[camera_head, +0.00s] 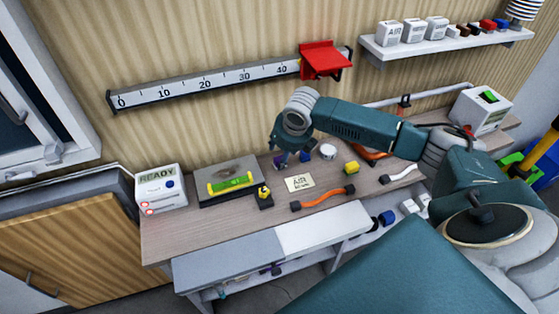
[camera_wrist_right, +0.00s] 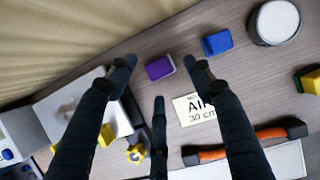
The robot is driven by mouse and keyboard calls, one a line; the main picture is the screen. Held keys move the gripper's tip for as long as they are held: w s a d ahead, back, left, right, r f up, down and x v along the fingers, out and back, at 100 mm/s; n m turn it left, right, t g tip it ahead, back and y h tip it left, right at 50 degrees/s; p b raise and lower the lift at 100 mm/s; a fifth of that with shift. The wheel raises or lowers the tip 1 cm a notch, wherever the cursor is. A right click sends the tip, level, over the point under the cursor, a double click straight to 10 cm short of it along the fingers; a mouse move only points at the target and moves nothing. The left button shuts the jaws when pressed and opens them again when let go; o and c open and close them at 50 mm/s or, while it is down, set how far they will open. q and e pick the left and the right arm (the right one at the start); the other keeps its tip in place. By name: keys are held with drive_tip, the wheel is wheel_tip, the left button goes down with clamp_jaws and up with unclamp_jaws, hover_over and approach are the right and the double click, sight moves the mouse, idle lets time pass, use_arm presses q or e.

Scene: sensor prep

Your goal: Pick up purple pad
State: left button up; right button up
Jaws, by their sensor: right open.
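The purple pad (camera_wrist_right: 160,68) lies on the wooden workbench, seen in the right wrist view between and just beyond my fingertips. In the head view the purple pad (camera_head: 279,162) shows as a small patch below my right gripper (camera_head: 287,148), partly hidden by it. My right gripper (camera_wrist_right: 160,76) is open, its dark fingers spread and empty, pointing down above the bench. The fingers appear apart from the pad. My left gripper is not in view.
A blue pad (camera_wrist_right: 217,42) and a round white-topped container (camera_wrist_right: 275,22) lie right of the purple pad. An AIR card (camera_wrist_right: 194,108) and an orange-and-black strip (camera_wrist_right: 245,142) are nearby. A grey plate with a green level (camera_head: 230,184) stands left.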

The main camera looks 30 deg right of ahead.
sight(280, 159)
drive_tip(key=x, duration=0.2)
drive_tip(key=shift+a+f+p, duration=0.15)
drive_tip(key=shift+f+p, duration=0.15)
drive_tip(key=shift+w+f, duration=0.2)
drive_tip(key=shift+f, duration=0.3)
drive_tip(key=c, duration=1.1)
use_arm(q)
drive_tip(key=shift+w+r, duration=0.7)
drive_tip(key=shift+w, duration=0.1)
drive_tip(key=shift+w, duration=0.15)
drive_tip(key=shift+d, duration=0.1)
use_arm(e)
drive_tip(key=shift+r, duration=0.2)
